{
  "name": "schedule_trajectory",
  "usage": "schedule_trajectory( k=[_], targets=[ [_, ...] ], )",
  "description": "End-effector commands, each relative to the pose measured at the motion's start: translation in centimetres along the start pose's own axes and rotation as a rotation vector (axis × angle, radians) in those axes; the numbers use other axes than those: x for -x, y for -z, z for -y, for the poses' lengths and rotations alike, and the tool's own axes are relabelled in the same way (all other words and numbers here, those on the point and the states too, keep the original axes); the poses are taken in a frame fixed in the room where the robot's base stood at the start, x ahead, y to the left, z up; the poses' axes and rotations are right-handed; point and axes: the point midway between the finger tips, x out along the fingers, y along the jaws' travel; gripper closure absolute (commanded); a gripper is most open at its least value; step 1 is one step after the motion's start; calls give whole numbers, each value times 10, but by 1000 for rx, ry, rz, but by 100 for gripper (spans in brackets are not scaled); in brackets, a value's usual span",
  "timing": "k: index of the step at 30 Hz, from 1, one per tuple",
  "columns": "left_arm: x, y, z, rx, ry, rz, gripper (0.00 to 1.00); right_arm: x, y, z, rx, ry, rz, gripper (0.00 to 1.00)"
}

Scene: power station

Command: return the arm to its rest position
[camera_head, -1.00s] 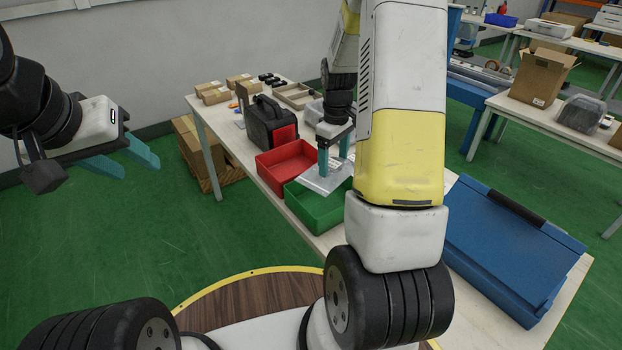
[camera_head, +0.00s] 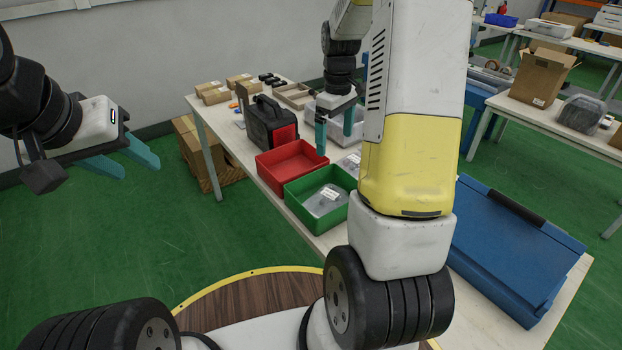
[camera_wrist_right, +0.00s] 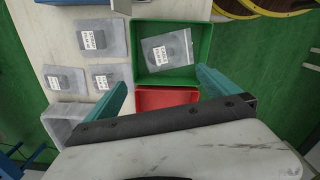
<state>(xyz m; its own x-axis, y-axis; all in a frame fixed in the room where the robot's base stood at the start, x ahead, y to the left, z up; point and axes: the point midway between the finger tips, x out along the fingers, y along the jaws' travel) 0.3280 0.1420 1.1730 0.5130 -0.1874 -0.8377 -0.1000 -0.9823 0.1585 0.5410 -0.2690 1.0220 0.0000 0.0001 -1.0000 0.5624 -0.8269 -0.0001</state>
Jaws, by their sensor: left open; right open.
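My right gripper (camera_head: 338,128) is open and empty in the head view, raised above the table behind the green bin. In the right wrist view its two teal fingers (camera_wrist_right: 164,98) are spread apart with nothing between them. My left gripper (camera_head: 140,163) is open and empty at the far left, over the floor and away from the table. A clear bag with a white label (camera_head: 326,200) lies inside the green bin (camera_head: 290,203); it also shows in the right wrist view (camera_wrist_right: 168,54).
A red bin (camera_head: 262,165) stands beside the green bin, with a black and red case (camera_head: 270,125) behind it. More labelled bags (camera_wrist_right: 92,40) lie beside the green bin. A blue case (camera_head: 510,250) lies at the table's right.

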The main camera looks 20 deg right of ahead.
Motion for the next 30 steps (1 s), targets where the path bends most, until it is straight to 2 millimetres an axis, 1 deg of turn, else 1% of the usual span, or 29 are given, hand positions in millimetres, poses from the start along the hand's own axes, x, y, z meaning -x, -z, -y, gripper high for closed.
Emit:
schedule_trajectory(
  k=[10, 12, 14, 17, 18, 20, 21, 23, 24, 27, 30],
  targets=[
    [0, 0, 0, 0, 0, 0, 56, 2, 0, 0, -1, 0, -1, 0],
    [0, 0, 0, 0, 0, 0, 56, 7, 0, 4, -8, -3, -11, 0],
    [0, 0, 0, 0, 0, 0, 56, 17, -2, 10, -25, -10, -30, 0],
    [0, 0, 0, 0, 0, 0, 56, 43, -6, 30, -74, -24, -86, 0],
    [0, 0, 0, 0, 0, 0, 56, 56, -9, 41, -101, -29, -116, 0],
    [0, 0, 0, 0, 0, 0, 56, 76, -15, 60, -144, -35, -164, 0],
    [0, 0, 0, 0, 0, 0, 56, 88, -20, 73, -173, -38, -196, 0],
    [0, 0, 0, 0, 0, 0, 56, 103, -28, 92, -217, -41, -244, 0],
    [0, 0, 0, 0, 0, 0, 56, 112, -34, 105, -246, -41, -275, 0],
    [0, 0, 0, 0, 0, 0, 56, 131, -50, 136, -316, -37, -353, 0],
    [0, 0, 0, 0, 0, 0, 56, 143, -67, 167, -382, -27, -429, 0]
  ],
)
